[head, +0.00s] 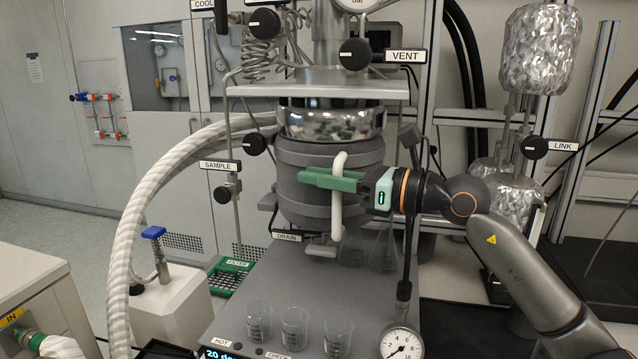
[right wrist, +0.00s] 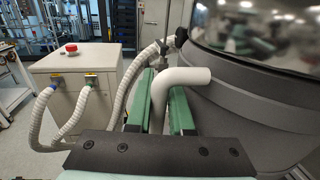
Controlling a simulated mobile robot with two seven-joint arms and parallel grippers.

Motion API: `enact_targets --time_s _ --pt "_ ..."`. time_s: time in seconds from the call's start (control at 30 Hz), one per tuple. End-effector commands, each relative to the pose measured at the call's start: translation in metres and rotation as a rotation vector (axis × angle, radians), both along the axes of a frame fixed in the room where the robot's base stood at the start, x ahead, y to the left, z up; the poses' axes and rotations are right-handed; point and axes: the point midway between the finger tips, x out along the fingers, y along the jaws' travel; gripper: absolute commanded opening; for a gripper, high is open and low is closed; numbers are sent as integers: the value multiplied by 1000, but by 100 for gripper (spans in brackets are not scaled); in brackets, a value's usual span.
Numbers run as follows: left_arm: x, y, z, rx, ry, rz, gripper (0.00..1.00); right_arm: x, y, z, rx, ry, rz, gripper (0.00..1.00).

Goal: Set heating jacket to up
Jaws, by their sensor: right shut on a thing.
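The heating jacket (head: 300,160) is a dark grey ribbed cylinder around the reactor vessel, just below the shiny metal collar. A white tubular handle (head: 336,215) stands upright on its front; its bent top also shows in the right wrist view (right wrist: 182,78). My right gripper (head: 334,181), with green fingers, comes in from the right and is shut on the upper part of the handle. In the right wrist view the green fingers (right wrist: 160,108) lie on either side of the handle's bar. My left gripper is not in view.
Glass beakers (head: 295,325) stand on the bench plate below, with a pressure gauge (head: 401,345) at the right. A thick white hose (head: 150,195) curves down at the left. A metal plate (head: 320,86) with labelled knobs sits above.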

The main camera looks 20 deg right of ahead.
Motion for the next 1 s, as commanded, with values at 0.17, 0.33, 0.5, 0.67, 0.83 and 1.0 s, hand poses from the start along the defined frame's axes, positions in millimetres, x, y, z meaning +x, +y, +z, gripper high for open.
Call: enact_targets --time_s 0.17,0.33,0.5,0.67,0.83,1.0 --pt "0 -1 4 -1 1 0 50 0 -1 9 6 -8 -3 0" --pt "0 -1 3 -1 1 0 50 0 -2 11 8 -12 -4 0" --pt "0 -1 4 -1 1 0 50 0 -2 12 8 -13 -5 25" --pt "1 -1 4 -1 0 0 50 0 -1 10 5 -9 -3 32" --pt "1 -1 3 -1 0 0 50 0 -1 7 3 -5 -2 32" --pt "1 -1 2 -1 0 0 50 -2 -3 5 1 -3 -2 32"
